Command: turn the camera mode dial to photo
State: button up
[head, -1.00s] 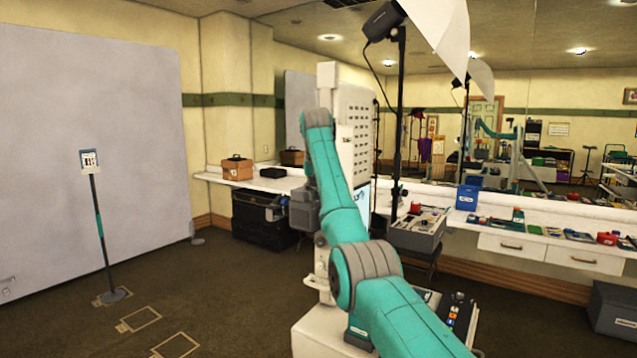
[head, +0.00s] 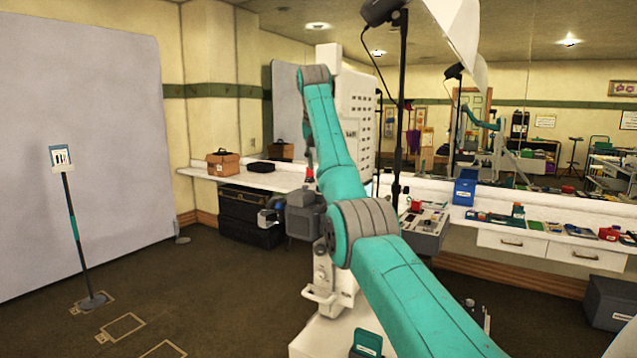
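A grey boxy camera (head: 303,222) stands left of my arm, in front of the white booth cabinet (head: 361,120). Its bluish lens end points left toward the pale backdrop. The mode dial cannot be made out at this distance, nor can its setting. My teal arm rises from the bottom right and bends over toward the camera. What looks like my gripper (head: 308,155) hangs as a narrow dark shape above the camera, with a small red spot near its lower end. The arm's forearm hides most of it, and its fingers cannot be told apart.
A wall counter (head: 250,180) carries a brown box (head: 222,162) and a dark case. A sign stand (head: 75,230) is at left before the backdrop (head: 80,110). A light stand (head: 400,110) rises behind my arm. The floor at left front is open, with taped rectangles.

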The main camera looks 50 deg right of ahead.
jog(key=x, duration=0.8)
grip_shut()
